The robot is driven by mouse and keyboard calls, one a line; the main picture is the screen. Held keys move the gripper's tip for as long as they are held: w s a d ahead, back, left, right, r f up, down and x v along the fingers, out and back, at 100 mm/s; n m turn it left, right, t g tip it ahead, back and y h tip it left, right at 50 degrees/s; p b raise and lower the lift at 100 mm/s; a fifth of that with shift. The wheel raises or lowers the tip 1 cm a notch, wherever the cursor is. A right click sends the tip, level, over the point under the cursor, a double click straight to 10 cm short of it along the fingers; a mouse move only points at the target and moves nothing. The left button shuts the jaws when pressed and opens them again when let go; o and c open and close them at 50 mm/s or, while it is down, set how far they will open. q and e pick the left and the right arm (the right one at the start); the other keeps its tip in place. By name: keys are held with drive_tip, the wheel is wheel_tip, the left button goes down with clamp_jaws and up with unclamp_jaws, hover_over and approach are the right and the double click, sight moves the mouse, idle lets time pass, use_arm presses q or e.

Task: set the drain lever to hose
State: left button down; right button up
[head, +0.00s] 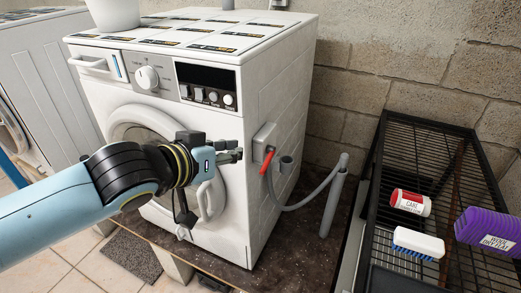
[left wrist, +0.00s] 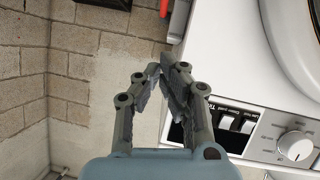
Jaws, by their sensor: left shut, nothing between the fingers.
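The red drain lever (head: 266,162) sits on a pale box (head: 263,139) on the right side wall of the white washing machine (head: 270,100). It slants down and slightly left from its pivot. No label for its positions is readable. My left gripper (head: 237,152) is shut and empty, just left of the lever in the head view, in front of the machine's front right edge, apparently apart from the lever. In the left wrist view its closed fingers (left wrist: 168,65) point up, with the red lever (left wrist: 164,8) partly cut off beyond the tips. My right gripper is not in view.
A grey hose (head: 303,203) curves from below the box to an upright grey pipe (head: 333,203). A black wire rack (head: 385,180) at right holds a labelled bottle (head: 410,202), a brush (head: 418,243) and a purple pack (head: 490,231). A block wall stands behind.

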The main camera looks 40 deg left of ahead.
use_arm(q)
approach(272, 155)
drive_tip(key=w+r, duration=0.2)
drive_tip(key=w, duration=0.1)
drive_tip(key=f, duration=0.1)
drive_tip(key=f+p, duration=0.1)
drive_tip(key=shift+w+a+f, duration=0.3)
drive_tip(key=shift+f, duration=0.05)
drive_tip(key=shift+w+d+f, duration=0.1)
drive_tip(key=shift+w+f, duration=0.1)
drive_tip(key=shift+f, duration=0.4)
